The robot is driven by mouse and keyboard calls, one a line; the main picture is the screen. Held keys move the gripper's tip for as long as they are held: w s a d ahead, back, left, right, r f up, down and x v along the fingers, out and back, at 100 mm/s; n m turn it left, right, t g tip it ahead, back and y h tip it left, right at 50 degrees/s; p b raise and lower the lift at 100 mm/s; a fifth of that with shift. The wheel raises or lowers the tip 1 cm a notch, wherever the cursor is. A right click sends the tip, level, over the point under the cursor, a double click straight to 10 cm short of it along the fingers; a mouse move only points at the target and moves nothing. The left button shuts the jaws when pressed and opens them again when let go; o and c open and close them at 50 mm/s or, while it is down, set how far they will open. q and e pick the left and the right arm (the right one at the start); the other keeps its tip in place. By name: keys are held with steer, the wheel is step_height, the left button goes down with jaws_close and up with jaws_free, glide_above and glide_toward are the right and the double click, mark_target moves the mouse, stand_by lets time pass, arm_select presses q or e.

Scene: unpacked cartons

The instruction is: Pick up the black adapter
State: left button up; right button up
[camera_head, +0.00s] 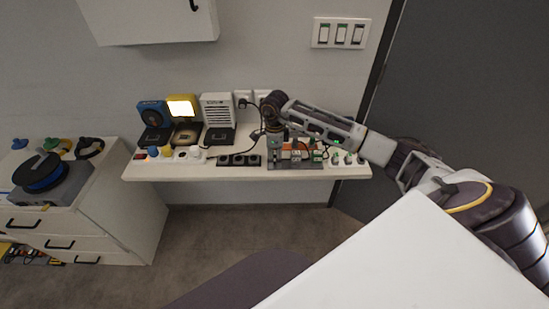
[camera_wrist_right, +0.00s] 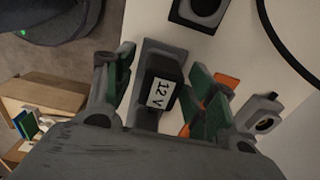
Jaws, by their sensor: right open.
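The black adapter (camera_wrist_right: 160,72), with a white label reading "12 V", shows in the right wrist view in front of a grey block. My right gripper (camera_wrist_right: 163,88) is open, with one green-padded finger on each side of the adapter. I cannot tell whether either finger touches it. In the head view my right gripper (camera_head: 273,146) points down over the white shelf, and the adapter cannot be made out there. My left gripper is not in view.
The white shelf (camera_head: 225,172) carries a black socket strip (camera_head: 239,160), a lit yellow lamp (camera_head: 182,107), a white speaker-like box (camera_head: 217,110) and several small plugs. In the wrist view, a grey socket (camera_wrist_right: 200,12), an orange piece (camera_wrist_right: 228,80) and a black cable (camera_wrist_right: 277,38) are close by.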

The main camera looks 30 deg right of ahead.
mark_target(275, 153)
jaws_close()
stand_by(0.3)
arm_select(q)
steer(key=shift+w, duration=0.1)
arm_select(e)
steer(key=shift+r, duration=0.1)
steer(key=shift+r, duration=0.35)
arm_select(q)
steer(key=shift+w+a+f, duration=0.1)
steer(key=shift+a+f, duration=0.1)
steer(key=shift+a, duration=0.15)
arm_select(e)
steer(key=shift+r, duration=4.6)
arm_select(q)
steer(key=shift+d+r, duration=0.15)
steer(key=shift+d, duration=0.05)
arm_select(e)
steer(key=shift+s+f, duration=0.15)
